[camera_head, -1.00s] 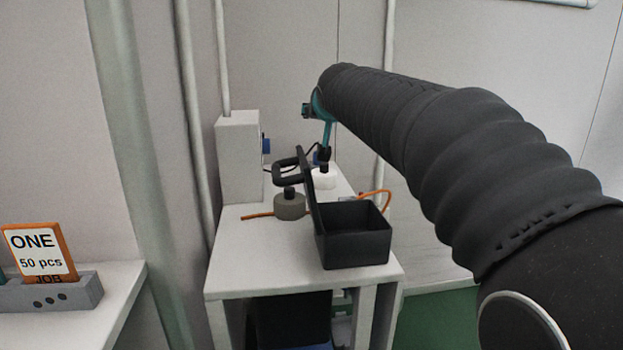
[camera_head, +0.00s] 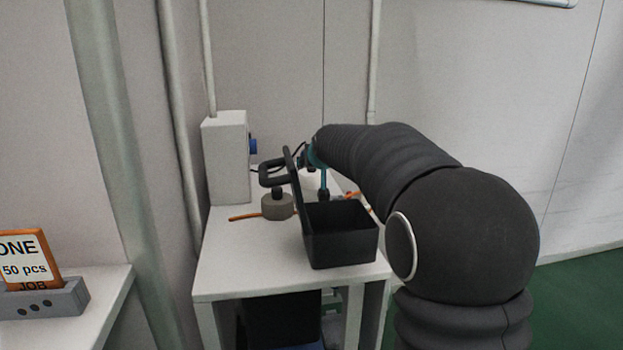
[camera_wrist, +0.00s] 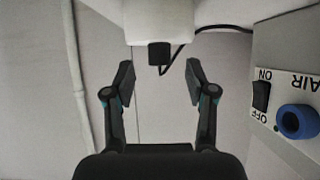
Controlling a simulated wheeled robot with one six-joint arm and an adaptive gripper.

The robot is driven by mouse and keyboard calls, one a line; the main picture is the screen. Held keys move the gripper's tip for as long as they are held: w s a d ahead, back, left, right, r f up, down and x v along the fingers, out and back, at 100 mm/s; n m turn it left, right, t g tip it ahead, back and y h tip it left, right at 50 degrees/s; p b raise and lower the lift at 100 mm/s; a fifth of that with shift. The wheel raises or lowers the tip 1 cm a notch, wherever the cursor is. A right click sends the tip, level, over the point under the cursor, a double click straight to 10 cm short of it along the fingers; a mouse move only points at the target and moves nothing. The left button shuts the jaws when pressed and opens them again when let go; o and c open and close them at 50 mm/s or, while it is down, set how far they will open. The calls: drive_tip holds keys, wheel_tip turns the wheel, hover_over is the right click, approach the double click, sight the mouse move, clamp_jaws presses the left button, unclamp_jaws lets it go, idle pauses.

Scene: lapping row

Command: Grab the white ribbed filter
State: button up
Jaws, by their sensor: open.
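In the wrist view, which looks upside down, a white rounded body (camera_wrist: 160,20), which I take for the filter, shows at the top edge with a black stub and a thin black cable. Its ribs cannot be made out. My gripper (camera_wrist: 158,83) is open. Its two fingers stand left and right of the stub's line, with a gap on each side, and nothing is between the pads. In the head view my gripper (camera_head: 323,190) is behind the black bin, and the filter is mostly hidden there.
A grey AIR switch box (camera_head: 226,160) with a blue knob stands behind.

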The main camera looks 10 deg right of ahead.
drive_tip(key=shift+x, duration=1.25)
clamp_jaws()
drive_tip(key=shift+r, duration=0.1)
